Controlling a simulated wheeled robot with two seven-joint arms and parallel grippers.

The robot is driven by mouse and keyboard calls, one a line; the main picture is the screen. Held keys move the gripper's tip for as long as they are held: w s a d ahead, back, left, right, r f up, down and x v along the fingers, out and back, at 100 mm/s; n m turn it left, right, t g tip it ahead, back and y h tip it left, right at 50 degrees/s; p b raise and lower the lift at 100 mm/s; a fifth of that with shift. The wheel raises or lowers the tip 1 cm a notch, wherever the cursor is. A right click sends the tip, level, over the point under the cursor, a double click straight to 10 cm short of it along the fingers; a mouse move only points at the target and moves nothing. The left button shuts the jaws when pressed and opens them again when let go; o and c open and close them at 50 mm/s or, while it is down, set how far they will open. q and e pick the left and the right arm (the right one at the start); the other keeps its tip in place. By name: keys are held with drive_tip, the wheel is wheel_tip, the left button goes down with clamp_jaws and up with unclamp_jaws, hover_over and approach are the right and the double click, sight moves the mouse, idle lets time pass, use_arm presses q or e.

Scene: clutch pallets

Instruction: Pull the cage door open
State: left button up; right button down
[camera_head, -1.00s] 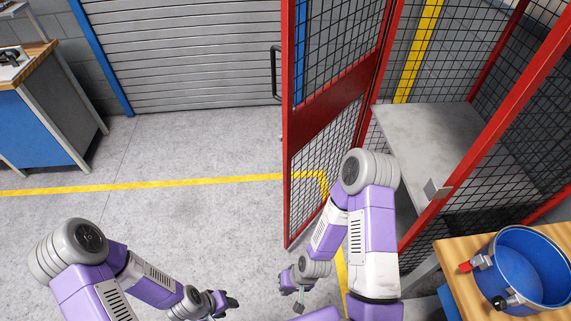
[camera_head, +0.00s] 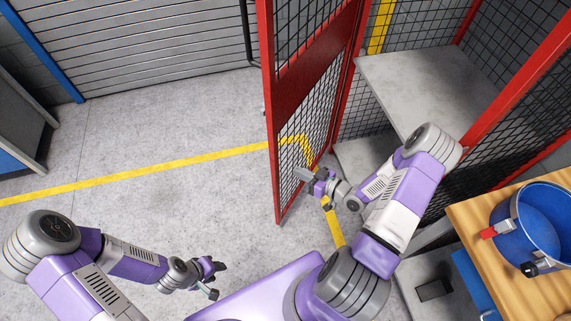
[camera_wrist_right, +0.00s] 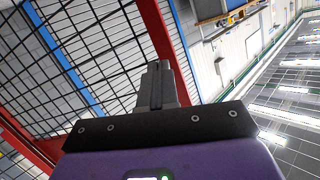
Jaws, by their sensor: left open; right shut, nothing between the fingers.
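The cage door (camera_head: 315,80), a red frame with black mesh, stands swung out from the cage, with a gap between its free edge and the cage. A black bar handle (camera_head: 246,30) shows at the door's far side, its top cut off. My right gripper (camera_head: 303,175) is shut and empty, on the cage side of the door's lower mesh; whether it touches cannot be told. In the right wrist view its closed fingers (camera_wrist_right: 156,85) point up beside a red frame bar (camera_wrist_right: 160,35). My left gripper (camera_head: 217,280) is open and empty over the floor, left of the door.
The cage holds grey shelves (camera_head: 430,85). A wooden worktop (camera_head: 480,235) with a blue bucket (camera_head: 545,215) is at the right. A grey shutter (camera_head: 165,45) is behind. A workbench (camera_head: 20,120) is at the left edge. The floor left of the door is clear.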

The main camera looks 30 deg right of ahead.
sight(277, 156)
drive_tip(key=s+d+r+n+t+y+b, duration=0.1)
drive_tip(key=s+d+r+n+t+y, duration=0.15)
drive_tip(key=s+d, duration=0.25)
drive_tip(key=shift+n+g, duration=0.45)
drive_tip(key=shift+g, duration=0.1)
drive_tip(key=x, duration=0.4)
drive_tip(key=b+x, duration=0.1)
drive_tip(key=x, duration=0.4)
drive_tip(key=b+x, duration=0.1)
drive_tip(key=x, duration=0.3)
drive_tip(key=shift+w+a+f, duration=0.2)
drive_tip(key=shift+a+f, duration=0.15)
drive_tip(key=shift+a, duration=0.1)
drive_tip(key=shift+w+a, duration=0.1)
